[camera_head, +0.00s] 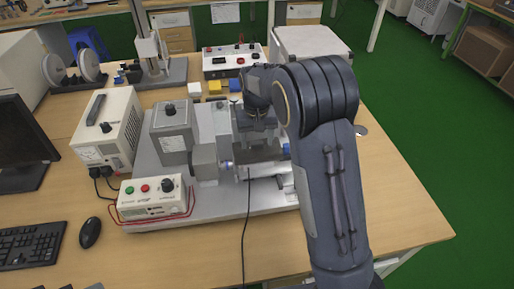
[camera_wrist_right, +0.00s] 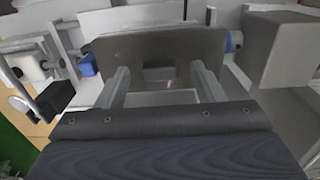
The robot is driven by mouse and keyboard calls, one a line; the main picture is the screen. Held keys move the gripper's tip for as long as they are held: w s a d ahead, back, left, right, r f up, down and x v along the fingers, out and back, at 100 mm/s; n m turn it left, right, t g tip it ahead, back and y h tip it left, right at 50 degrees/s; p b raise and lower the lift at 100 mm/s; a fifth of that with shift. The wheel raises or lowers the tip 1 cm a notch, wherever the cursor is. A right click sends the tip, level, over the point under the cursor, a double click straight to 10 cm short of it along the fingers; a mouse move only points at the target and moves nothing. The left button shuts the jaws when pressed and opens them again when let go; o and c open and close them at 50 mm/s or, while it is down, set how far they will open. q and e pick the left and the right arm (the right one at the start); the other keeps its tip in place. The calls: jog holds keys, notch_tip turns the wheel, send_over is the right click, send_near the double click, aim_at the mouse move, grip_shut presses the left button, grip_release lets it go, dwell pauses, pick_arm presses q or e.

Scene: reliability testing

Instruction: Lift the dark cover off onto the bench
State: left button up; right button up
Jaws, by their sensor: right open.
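The dark cover (camera_wrist_right: 155,45) is a dark grey, rounded-edged piece on the test machine in the right wrist view. In the head view only a dark part of it (camera_head: 262,154) shows below my right gripper, which hides the rest. My right gripper (camera_head: 256,138) comes down over the machine from the right. My left gripper is not in view.
The machine stands on a grey base plate (camera_head: 220,207) on the wooden bench (camera_head: 385,205). A control box (camera_head: 152,197) with buttons and a cream instrument (camera_head: 107,130) are at left. Coloured blocks (camera_head: 214,88) lie behind. Bare bench lies to the right and front.

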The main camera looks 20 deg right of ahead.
jog(key=c, duration=1.1)
